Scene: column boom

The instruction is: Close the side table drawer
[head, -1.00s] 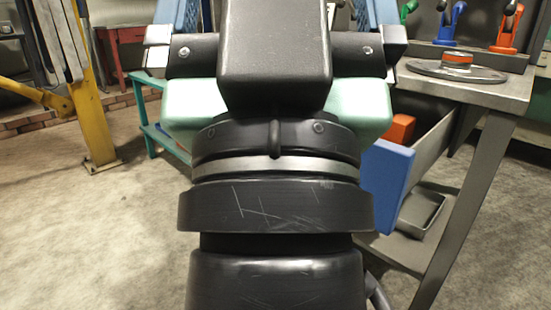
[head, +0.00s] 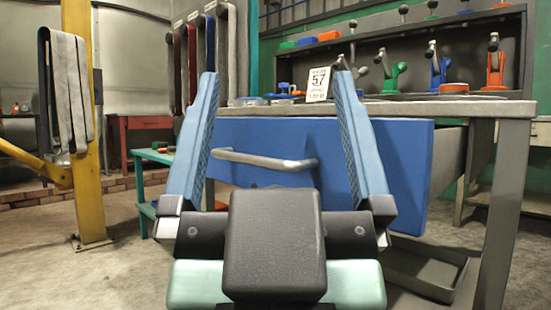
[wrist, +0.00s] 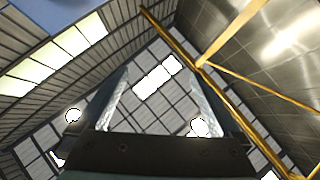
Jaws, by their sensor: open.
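The side table drawer (head: 405,160) has a blue front with a silver bar handle (head: 265,161). It stands out from under the grey table top (head: 400,109), with its grey side wall showing at the right, so it is open. My gripper (head: 277,76) has two blue fingers spread wide and nothing between them. In the head view the fingers stand upright in front of the drawer front, one on each side of much of the handle. I cannot tell whether they touch it. The wrist view shows the gripper (wrist: 157,74) pointing up at the ceiling.
A sign marked 57 (head: 318,84) and small tools stand on the table top. A grey table leg (head: 504,215) is at the right, with a metal tray (head: 425,268) low beside it. A yellow post (head: 88,195) and a teal stand (head: 148,180) are at left. Floor between them is clear.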

